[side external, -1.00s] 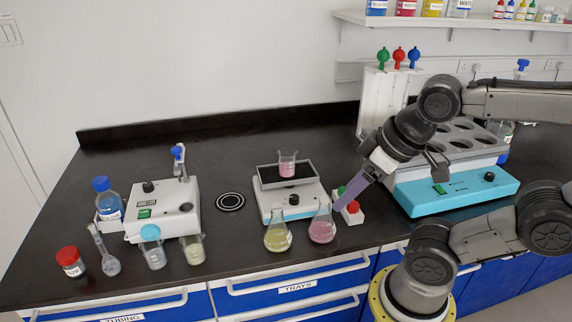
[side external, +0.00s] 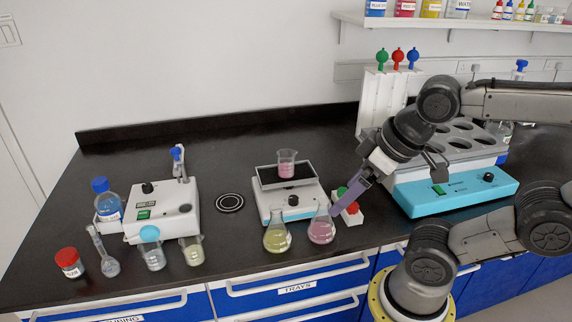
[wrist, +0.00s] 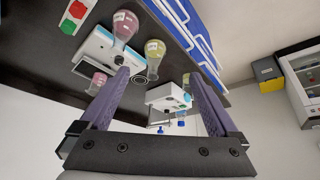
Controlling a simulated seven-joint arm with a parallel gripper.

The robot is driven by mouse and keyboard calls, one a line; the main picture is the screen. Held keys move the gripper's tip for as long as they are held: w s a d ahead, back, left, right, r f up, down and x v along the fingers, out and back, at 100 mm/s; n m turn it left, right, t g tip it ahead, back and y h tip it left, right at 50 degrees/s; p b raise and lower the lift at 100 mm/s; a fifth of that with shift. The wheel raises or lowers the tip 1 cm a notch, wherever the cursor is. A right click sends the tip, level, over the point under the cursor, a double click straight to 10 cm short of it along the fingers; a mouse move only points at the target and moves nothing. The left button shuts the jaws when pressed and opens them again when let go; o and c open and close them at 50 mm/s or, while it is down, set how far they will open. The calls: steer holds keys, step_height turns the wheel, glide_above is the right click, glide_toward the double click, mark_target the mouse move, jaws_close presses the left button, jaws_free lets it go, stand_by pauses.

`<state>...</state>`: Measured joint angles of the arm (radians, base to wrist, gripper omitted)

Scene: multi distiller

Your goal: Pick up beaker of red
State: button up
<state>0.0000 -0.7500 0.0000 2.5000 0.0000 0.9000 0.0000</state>
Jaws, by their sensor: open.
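The beaker of red (side external: 287,165) holds pink-red liquid and stands upright on the plate of a white and blue balance. It also shows in the wrist view (wrist: 97,83), left of my left finger. My gripper (side external: 337,209) is open and empty. In the side view its purple fingers point down and left, with their tips near a flask of pink liquid (side external: 321,229), right of and nearer the camera than the beaker. In the wrist view my gripper (wrist: 160,77) has its two fingers wide apart. I cannot tell whether a finger touches the flask.
A flask of yellow liquid (side external: 277,236) stands beside the pink one at the balance's front. The balance (side external: 292,203) and a red-and-green button box (side external: 350,213) are close to my fingers. A white stirrer (side external: 165,212) and several vessels stand left; a teal device (side external: 455,190) is right.

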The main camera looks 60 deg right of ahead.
steer(key=w+d+r+m+g, duration=0.1)
steer(key=w+r+m, duration=0.4)
steer(key=r+m, duration=0.35)
steer(key=m+g, duration=0.5)
steer(key=m, duration=0.7)
glide_above(286, 153)
step_height(286, 153, down, 8)
steer(key=r, duration=0.1)
step_height(286, 153, down, 7)
steer(key=shift+f, duration=3.4)
